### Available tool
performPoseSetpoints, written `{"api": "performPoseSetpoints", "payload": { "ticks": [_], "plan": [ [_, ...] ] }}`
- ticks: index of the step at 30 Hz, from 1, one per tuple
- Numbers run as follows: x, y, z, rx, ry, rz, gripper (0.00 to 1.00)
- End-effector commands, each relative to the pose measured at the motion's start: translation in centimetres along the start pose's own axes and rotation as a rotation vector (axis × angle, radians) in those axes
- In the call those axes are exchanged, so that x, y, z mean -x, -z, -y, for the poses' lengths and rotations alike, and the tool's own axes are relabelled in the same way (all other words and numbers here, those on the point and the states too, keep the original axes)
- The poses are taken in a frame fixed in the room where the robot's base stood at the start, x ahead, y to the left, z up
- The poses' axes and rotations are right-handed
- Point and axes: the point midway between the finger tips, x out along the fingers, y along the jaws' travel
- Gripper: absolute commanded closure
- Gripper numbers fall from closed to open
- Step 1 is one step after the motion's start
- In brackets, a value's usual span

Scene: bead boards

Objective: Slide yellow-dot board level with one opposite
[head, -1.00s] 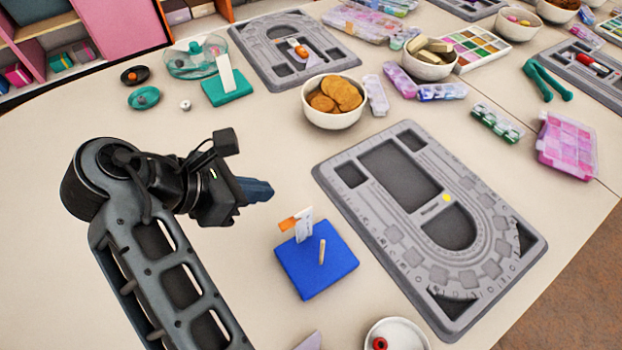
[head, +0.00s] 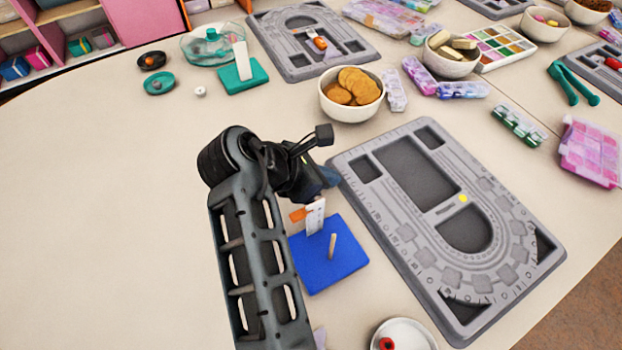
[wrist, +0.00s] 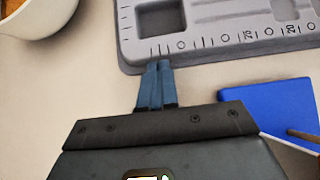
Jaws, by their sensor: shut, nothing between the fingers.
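The yellow-dot board (head: 385,225) is a grey bead board lying flat on the table at the right of the head view. Its yellow dot (head: 463,198) sits near the U-shaped recess. Its near left edge also shows at the top of the wrist view (wrist: 128,40). The opposite board (head: 345,62) is a similar grey board at the back. My gripper (head: 330,176) is shut and empty at the left edge of the yellow-dot board. In the wrist view its blue fingers (wrist: 158,68) are together at the board's edge; I cannot tell whether they touch it.
A blue square block (head: 325,270) with a peg and an orange-and-white card stands just right of my arm. A bowl of cookies (head: 350,113) stands between the boards. A white dish (head: 415,335) is at the front. The table's left side is clear.

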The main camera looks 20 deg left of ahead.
Motion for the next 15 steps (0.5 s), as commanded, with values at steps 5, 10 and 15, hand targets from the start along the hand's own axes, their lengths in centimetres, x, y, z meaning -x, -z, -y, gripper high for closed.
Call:
{"api": "performPoseSetpoints", "payload": {
  "ticks": [5, 10, 15],
  "plan": [
    [-0.28, -0.29, -0.01, 0.000, 0.000, 0.000, 1.00],
    [-0.26, -0.28, 0.00, 0.000, 0.000, 0.000, 1.00],
    [-0.17, -0.62, -0.07, 0.001, -0.001, 0.001, 1.00]
  ]
}}
